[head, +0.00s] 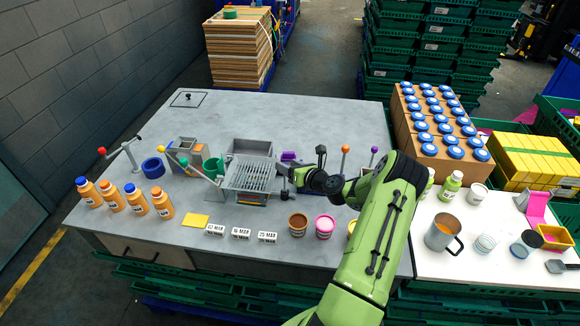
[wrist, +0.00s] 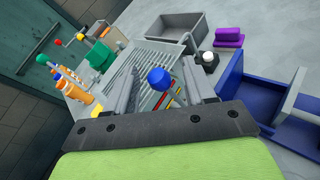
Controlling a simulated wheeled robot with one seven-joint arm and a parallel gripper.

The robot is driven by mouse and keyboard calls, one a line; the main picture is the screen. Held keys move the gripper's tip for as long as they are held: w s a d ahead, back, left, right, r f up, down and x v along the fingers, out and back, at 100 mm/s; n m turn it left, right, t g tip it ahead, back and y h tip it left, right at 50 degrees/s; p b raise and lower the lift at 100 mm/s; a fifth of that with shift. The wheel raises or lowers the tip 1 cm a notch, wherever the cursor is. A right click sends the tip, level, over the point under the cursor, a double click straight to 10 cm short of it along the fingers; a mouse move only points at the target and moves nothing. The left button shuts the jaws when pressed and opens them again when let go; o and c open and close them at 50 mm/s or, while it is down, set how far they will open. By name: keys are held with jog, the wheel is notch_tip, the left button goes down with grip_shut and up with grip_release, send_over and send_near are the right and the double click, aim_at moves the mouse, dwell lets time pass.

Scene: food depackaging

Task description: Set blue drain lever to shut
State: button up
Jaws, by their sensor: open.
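The blue drain lever shows in the wrist view as a blue ball knob (wrist: 158,78) on a short grey stem. The knob lies between the two fingers of my gripper (wrist: 160,88), with a finger on either side. My gripper is open; I cannot tell whether either finger touches the knob. In the head view my gripper (head: 284,181) is at the right side of the slatted grey drain unit (head: 250,172). The blue knob cannot be made out there, so the lever's position is unclear. The slatted unit (wrist: 152,66) also shows in the wrist view.
Other levers stand nearby, with red (head: 102,151), orange (head: 346,149) and purple (head: 374,150) knobs. Orange bottles (head: 112,197) stand at left. Open tubs (head: 298,224) and date cards (head: 241,233) line the front. Blue bins (wrist: 250,85) are right of my gripper.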

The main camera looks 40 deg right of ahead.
jog(key=b+v, duration=0.1)
jog(key=v, duration=1.4)
jog(key=shift+s+r, duration=0.15)
jog(key=shift+s, duration=0.2)
